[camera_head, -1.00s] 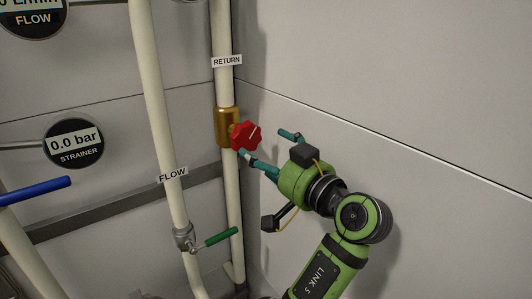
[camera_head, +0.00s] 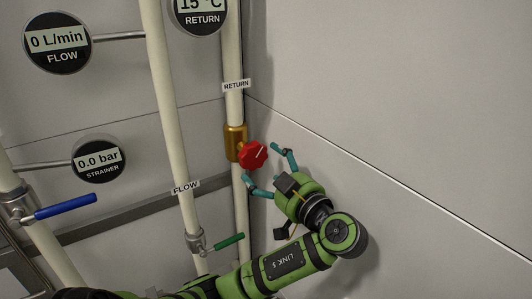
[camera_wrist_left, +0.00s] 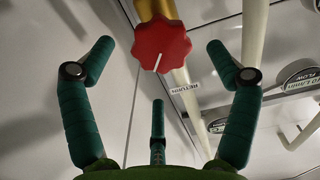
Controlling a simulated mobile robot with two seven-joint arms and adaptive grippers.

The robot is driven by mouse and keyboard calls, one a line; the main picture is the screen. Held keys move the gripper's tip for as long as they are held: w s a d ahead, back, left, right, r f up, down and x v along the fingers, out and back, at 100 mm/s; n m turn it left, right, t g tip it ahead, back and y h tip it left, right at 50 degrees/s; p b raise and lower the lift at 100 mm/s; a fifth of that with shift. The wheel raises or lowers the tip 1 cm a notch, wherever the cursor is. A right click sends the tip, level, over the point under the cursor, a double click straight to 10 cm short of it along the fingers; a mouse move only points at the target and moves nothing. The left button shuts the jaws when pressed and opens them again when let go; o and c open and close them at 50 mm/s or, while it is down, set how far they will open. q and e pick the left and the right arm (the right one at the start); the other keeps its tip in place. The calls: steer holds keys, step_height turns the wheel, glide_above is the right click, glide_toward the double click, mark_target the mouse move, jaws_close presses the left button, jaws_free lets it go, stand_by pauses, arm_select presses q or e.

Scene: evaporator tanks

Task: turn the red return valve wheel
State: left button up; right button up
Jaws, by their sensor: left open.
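The red return valve wheel (camera_head: 253,154) is lobed, with a white line on its face, and sits on a brass valve body (camera_head: 235,139) on the RETURN pipe. In the left wrist view the wheel (camera_wrist_left: 160,46) faces me at the top middle, its white line tilted slightly right of upright. My left gripper (camera_head: 260,162) is open and empty just in front of the wheel, one teal finger to its right and one below it. In the left wrist view its fingers (camera_wrist_left: 160,44) stand left and right of the wheel, apart from it, with a third below. My right gripper is not in view.
The FLOW pipe (camera_head: 171,110) stands left of the RETURN pipe (camera_head: 232,58), with a green lever (camera_head: 228,241) low on it. A blue lever (camera_head: 66,206) and round gauges (camera_head: 98,158) are farther left. A bare grey wall (camera_head: 400,100) is close on the right.

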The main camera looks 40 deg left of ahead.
mark_target(256, 160)
arm_select(q)
steer(key=p+x, duration=0.1)
steer(key=x, duration=0.3)
steer(key=shift+a+r+p, duration=0.1)
steer(key=shift+r+p, duration=0.05)
steer(key=shift+p, duration=0.25)
steer(key=shift+a, duration=0.35)
steer(key=shift+w, duration=0.1)
steer(key=shift+d+f, duration=0.1)
steer(key=shift+f, duration=0.1)
steer(key=c, duration=1.2)
